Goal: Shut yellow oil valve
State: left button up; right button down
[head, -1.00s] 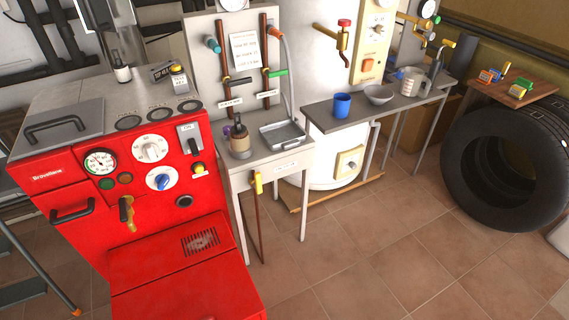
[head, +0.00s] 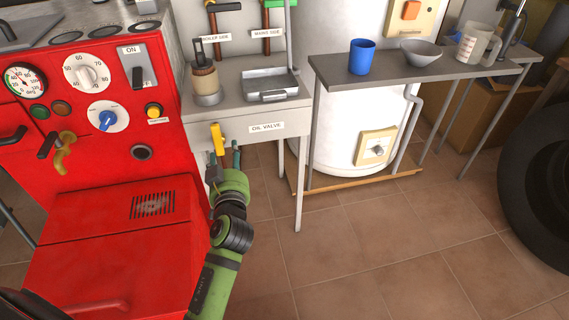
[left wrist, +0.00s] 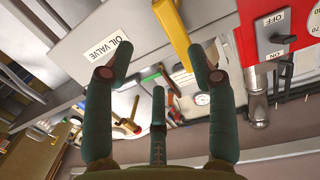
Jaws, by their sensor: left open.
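The yellow oil valve handle (head: 217,138) hangs nearly straight down from the front of the grey stand, left of the "OIL VALVE" label (head: 267,127). My left gripper (head: 226,162) is just below the handle, beside the red boiler. In the left wrist view, the gripper (left wrist: 160,76) has its fingers spread and nothing between them. The yellow handle (left wrist: 173,32) shows past the fingertips, nearer the right-hand finger, and I see no clear contact. The label (left wrist: 107,50) is near the left-hand finger. My right gripper is not in view.
The red boiler (head: 115,235) stands close on the left of my arm. A metal tray (head: 268,86) and an oil can (head: 205,82) are on the stand above the valve. A shelf with a blue cup (head: 362,56) is at right. The floor (head: 350,250) in front is clear.

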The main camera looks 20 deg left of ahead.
aim_at(219, 135)
pick_arm(q)
jog(key=r, duration=0.1)
jog(key=a+r, duration=0.1)
jog(key=n+y, duration=0.1)
jog(key=shift+s+a+r, duration=0.2)
jog(key=shift+a+r, duration=0.05)
jog(key=shift+r, duration=0.15)
jog(key=x, duration=0.6)
jog(key=shift+w+a+r, duration=0.1)
jog(key=shift+w, duration=0.25)
grip_shut()
